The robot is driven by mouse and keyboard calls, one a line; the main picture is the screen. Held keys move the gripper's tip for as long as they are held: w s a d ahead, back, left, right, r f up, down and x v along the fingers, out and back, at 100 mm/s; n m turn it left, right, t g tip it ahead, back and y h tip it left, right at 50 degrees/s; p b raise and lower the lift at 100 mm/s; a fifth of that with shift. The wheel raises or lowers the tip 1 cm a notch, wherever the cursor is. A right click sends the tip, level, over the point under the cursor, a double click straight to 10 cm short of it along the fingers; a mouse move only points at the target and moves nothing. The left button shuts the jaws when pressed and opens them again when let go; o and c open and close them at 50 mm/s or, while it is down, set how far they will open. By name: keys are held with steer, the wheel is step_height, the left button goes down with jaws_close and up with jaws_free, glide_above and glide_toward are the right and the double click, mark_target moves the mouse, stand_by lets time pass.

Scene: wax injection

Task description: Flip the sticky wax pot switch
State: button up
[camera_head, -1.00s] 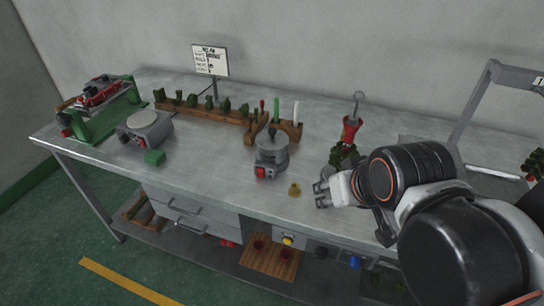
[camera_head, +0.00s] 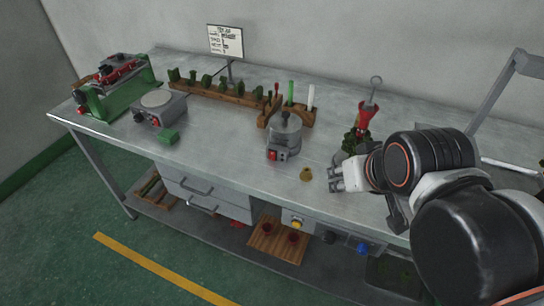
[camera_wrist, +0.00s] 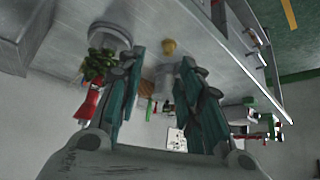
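The sticky wax pot (camera_head: 285,138) is a grey lidded pot standing upright near the middle of the bench. Its red switch (camera_head: 272,155) is on the front of its base, facing the bench's front edge; I cannot tell its position. My gripper (camera_head: 336,179) is to the right of the pot, above the bench, apart from it and touching nothing visible. In the wrist view my gripper (camera_wrist: 163,62) has its two fingers spread with nothing held. A grey shape that looks like the pot (camera_wrist: 166,80) shows between them, partly hidden; the switch cannot be made out there.
A small brass-coloured piece (camera_head: 306,174) lies between the pot and my gripper. Wooden racks (camera_head: 222,95) are behind the pot.

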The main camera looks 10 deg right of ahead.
jaws_close()
stand_by(1.0)
